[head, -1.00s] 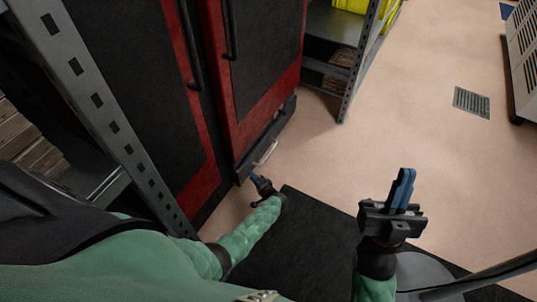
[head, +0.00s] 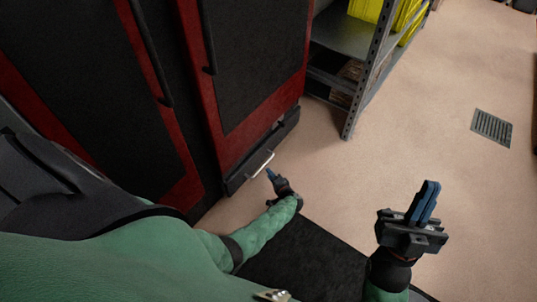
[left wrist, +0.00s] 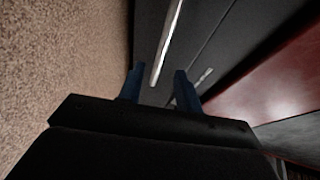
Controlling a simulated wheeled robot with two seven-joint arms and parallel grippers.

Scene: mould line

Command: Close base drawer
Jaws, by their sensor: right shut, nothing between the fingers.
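The base drawer (head: 285,132) is a dark, low front under the red-edged black cabinet door; it appears to stand out a little from the cabinet. Its pale bar handle (head: 263,164) also shows in the left wrist view (left wrist: 167,42). My left gripper (head: 271,174) is low by the handle. In the left wrist view its blue fingers (left wrist: 158,88) are apart, with the handle's near end seen between and just beyond them; I cannot tell whether they touch it. My right gripper (head: 427,199) is shut and empty, raised over the floor on the right.
A grey metal shelf unit (head: 352,112) with yellow bins (head: 375,12) stands right of the cabinet (head: 255,75). A floor grate (head: 491,128) lies at right. The floor before the drawer is clear apart from my left arm.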

